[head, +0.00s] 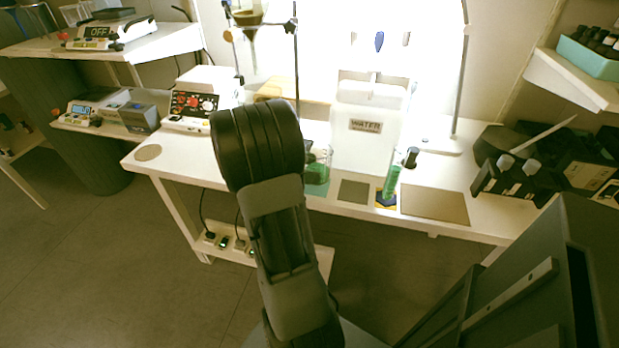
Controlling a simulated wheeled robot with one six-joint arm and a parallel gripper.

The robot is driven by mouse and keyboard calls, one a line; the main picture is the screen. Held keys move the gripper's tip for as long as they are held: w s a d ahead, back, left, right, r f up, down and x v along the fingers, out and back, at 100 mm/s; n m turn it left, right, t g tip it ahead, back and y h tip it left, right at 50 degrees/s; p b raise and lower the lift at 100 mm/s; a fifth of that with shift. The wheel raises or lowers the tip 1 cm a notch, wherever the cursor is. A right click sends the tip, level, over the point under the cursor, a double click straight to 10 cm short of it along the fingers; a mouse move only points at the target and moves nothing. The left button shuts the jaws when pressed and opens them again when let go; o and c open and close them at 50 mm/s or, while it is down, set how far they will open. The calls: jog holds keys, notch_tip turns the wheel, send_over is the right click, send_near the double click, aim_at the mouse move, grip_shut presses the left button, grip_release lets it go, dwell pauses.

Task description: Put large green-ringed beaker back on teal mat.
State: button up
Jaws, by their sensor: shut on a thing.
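A clear beaker with green contents (318,168) shows just right of my arm's thick dark joint, on the white bench. A teal mat (318,189) shows at the beaker's base. Whether the beaker rests on the mat or hangs just above it I cannot tell. The beaker's left side is partly hidden by my arm, and no green ring can be made out. My gripper is hidden behind my arm, so its fingers do not show.
The white bench (150,170) also bears a grey mat (353,191), a tall green-filled cylinder (391,182) and a bare brown mat (435,205). The WATER container (365,140) stands behind. A red-fronted device (195,103) stands left; a black bottle holder (515,180) is right.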

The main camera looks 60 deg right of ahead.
jog(key=shift+f+b, duration=0.6)
jog(key=shift+f, duration=0.95)
jog(key=shift+f, duration=0.1)
jog(key=shift+f, duration=0.1)
jog(key=o, duration=1.4)
jog(key=shift+c, duration=0.2)
